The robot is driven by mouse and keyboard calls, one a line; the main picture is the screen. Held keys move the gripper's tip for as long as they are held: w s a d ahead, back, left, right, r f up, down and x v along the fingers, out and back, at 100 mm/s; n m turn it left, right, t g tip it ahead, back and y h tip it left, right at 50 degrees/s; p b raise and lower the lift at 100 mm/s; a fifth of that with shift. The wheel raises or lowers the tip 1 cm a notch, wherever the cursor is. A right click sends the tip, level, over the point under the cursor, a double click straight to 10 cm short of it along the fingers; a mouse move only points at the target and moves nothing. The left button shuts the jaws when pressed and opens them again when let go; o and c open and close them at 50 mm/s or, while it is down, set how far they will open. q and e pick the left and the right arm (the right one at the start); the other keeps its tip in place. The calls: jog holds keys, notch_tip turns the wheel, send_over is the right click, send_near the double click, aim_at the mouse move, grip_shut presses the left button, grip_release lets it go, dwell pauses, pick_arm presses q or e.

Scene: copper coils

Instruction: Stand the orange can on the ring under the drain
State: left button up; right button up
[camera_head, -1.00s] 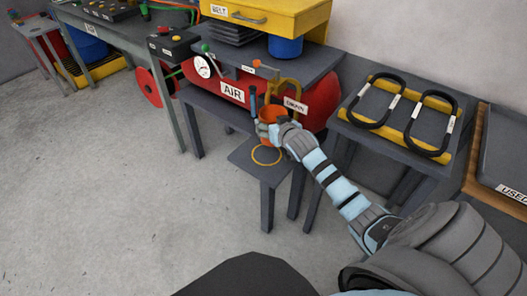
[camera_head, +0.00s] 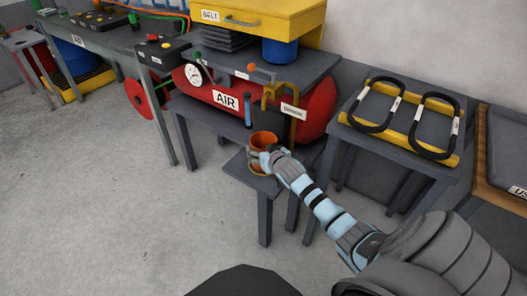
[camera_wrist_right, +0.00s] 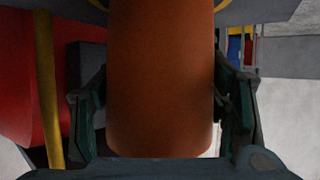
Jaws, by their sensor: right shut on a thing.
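The orange can (camera_head: 263,139) stands upright in my right gripper (camera_head: 262,162), which is shut around its sides. In the right wrist view the can (camera_wrist_right: 160,80) fills the middle, between the gripper's two fingers (camera_wrist_right: 160,110). The yellow ring lies on the low grey stand (camera_head: 237,166); the can and gripper mostly hide it. I cannot tell whether the can touches the stand. The yellow drain pipe (camera_head: 267,96) is just above and behind the can. My left gripper is out of view.
The red air tank (camera_head: 318,108) sits behind the stand, with a drain label (camera_head: 292,112) and a blue-handled lever (camera_head: 248,112) close to the can. A grey table with black handles (camera_head: 437,125) stands at the right. The floor in front is clear.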

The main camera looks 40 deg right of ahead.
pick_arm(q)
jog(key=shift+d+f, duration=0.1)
pick_arm(e)
jog(key=shift+f, duration=0.1)
jog(key=o, duration=1)
jog(key=shift+c, duration=0.2)
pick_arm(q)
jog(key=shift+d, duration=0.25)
pick_arm(e)
jog(key=o, duration=0.3)
jog(key=shift+s+r, duration=0.15)
jog(key=shift+r, duration=0.1)
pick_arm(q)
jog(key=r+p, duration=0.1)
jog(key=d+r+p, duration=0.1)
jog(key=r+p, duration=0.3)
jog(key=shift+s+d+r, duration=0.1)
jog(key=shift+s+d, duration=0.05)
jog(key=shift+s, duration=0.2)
pick_arm(e)
jog(key=v, duration=1.1)
jog(key=shift+s+a, duration=0.2)
jog(key=shift+s, duration=0.15)
